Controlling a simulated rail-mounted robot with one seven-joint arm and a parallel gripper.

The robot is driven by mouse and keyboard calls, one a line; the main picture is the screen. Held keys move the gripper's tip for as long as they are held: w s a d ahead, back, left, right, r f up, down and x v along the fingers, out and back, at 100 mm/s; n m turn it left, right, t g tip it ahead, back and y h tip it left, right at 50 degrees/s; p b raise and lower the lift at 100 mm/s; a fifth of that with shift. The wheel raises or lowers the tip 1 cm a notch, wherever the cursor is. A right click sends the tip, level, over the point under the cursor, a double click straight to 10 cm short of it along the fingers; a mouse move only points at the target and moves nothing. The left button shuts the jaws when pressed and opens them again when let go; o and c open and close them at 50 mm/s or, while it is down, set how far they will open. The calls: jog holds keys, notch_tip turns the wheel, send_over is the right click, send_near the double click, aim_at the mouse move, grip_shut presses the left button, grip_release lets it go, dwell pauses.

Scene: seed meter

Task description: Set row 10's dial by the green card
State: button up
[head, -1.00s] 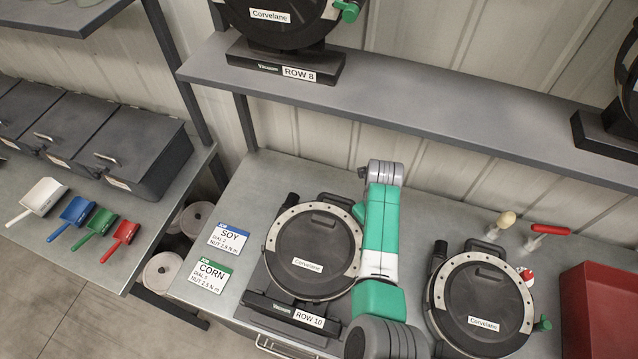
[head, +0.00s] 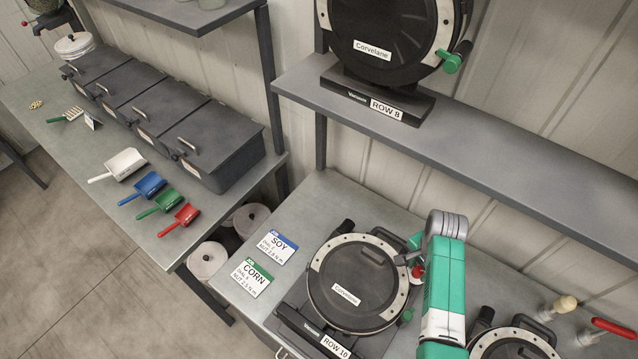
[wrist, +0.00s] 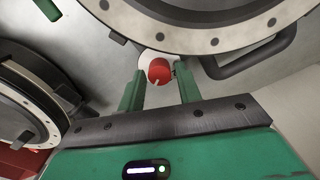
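The row 10 meter (head: 333,299) is a round black drum with a pale bolted ring and a ROW 10 label on its base. Its red dial (head: 417,272) shows at its right side, and in the wrist view (wrist: 158,71) it has a pale pointer mark. My gripper (wrist: 158,78) has its two green fingers apart, one on each side of the dial, with a visible gap to it.
The blue-topped SOY card (head: 277,247) lies beside the CORN card. Another meter (head: 515,345) stands to the right, and the row 8 meter (head: 385,50) sits on the shelf (head: 480,150) above. Scoops and dark bins (head: 200,145) fill the left bench.

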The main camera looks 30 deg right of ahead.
aim_at(418, 270)
jog(key=shift+s+f+n+b, duration=0.1)
jog(key=shift+f+n+b, duration=0.05)
jog(key=shift+n, duration=0.45)
jog(key=shift+f+n+b, duration=0.1)
jog(key=shift+n+b, duration=0.05)
jog(key=shift+n, duration=0.75)
notch_tip(418, 270, up, 8)
jog(key=shift+r+p, duration=0.1)
jog(key=shift+p, duration=0.35)
jog(key=w+a+r+n+t+h, duration=0.3)
jog(key=w+a+r+n+t, duration=0.5)
jog(key=w+a+r, duration=1)
jog(key=shift+w+a+r+t, duration=0.15)
jog(key=shift+w+r+t, duration=0.15)
jog(key=shift+w+r, duration=0.45)
jog(key=shift+w+f, duration=0.15)
jog(key=shift+f, duration=0.05)
